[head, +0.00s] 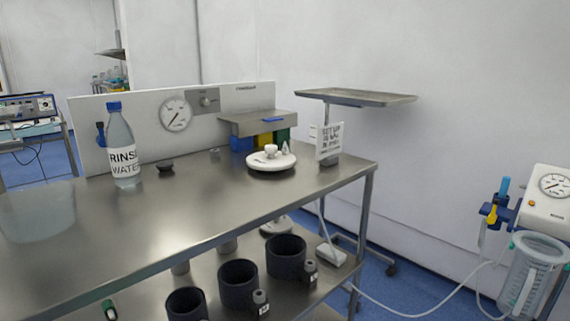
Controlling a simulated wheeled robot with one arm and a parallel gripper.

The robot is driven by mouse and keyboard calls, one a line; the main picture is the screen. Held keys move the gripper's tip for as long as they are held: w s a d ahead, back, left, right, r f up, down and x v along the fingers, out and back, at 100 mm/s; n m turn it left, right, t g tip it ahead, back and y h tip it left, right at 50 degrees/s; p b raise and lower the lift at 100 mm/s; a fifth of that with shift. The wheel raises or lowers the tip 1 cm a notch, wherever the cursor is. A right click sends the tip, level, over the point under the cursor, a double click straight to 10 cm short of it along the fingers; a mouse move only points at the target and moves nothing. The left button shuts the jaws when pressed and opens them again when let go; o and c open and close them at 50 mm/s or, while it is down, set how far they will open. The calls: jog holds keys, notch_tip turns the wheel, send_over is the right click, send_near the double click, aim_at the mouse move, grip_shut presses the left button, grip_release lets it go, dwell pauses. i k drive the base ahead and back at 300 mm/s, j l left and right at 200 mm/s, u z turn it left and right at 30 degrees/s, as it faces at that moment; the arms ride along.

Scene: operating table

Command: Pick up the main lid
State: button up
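A round white lid-like disc (259,166) lies flat on the steel table (215,205), near its right end. A small white cup-like piece (271,151) and a small pointed white piece (285,148) stand on top of it. Another pale round piece (277,227) shows on the lower shelf, partly hidden by the table edge. No label shows which of these is the main lid. My gripper is not in view.
A rinse water bottle (123,150) and a small black dish (165,166) stand on the left. A white sign (329,142) stands just right of the disc. A steel box (256,122) with coloured bins is behind.

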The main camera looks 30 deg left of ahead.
aim_at(272, 159)
jog(key=i+j+u, duration=0.1)
jog(key=u, duration=1.2)
